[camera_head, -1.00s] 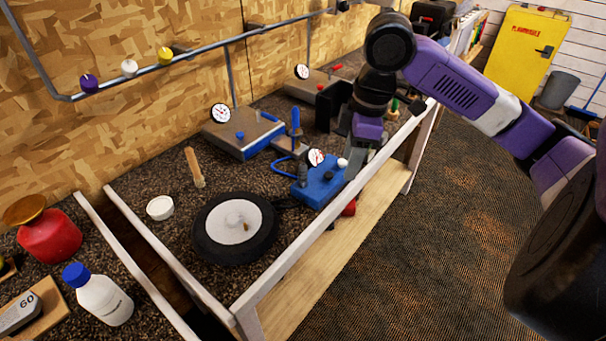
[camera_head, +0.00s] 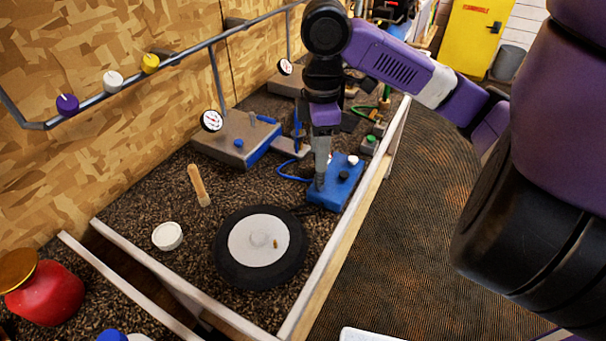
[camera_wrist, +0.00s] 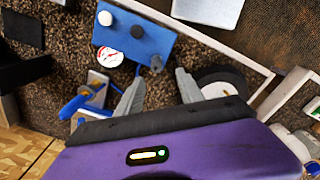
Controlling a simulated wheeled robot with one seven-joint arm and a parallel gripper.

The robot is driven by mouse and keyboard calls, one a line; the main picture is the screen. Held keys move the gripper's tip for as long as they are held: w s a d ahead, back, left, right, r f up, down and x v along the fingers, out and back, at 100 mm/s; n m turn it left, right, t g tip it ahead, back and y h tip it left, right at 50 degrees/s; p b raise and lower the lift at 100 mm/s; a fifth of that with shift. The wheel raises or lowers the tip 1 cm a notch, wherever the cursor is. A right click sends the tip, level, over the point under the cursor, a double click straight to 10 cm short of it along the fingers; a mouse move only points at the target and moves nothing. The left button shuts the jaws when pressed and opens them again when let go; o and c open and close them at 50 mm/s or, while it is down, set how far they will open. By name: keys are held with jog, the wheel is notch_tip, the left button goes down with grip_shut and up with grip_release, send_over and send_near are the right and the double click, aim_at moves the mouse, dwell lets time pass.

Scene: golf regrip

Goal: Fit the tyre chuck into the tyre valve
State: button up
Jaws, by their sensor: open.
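The tyre (camera_head: 228,268) lies flat on the bench, with a pale hub and a small brass-coloured valve (camera_head: 276,243) on it. A blue box (camera_head: 334,190) stands behind it to the right. A blue-handled tool (camera_head: 298,124) also stands farther back. My gripper (camera_head: 320,180) points down at the box's left end. In the wrist view its open fingers (camera_wrist: 160,80) flank the post's position, with nothing clamped. It hides the post in the head view.
A wooden rail (camera_head: 345,235) edges the bench. A red container (camera_head: 45,292) is at lower left. The carpet lies right of the bench.

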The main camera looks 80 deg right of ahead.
aim_at(319, 184)
notch_tip(319, 184, down, 2)
jog(key=shift+f, duration=0.25)
jog(key=shift+d+f, duration=0.2)
jog(key=shift+f, duration=1.1)
jog(key=shift+d+f, duration=0.15)
jog(key=shift+f, duration=1.1)
jog(key=shift+s, duration=0.1)
grip_shut()
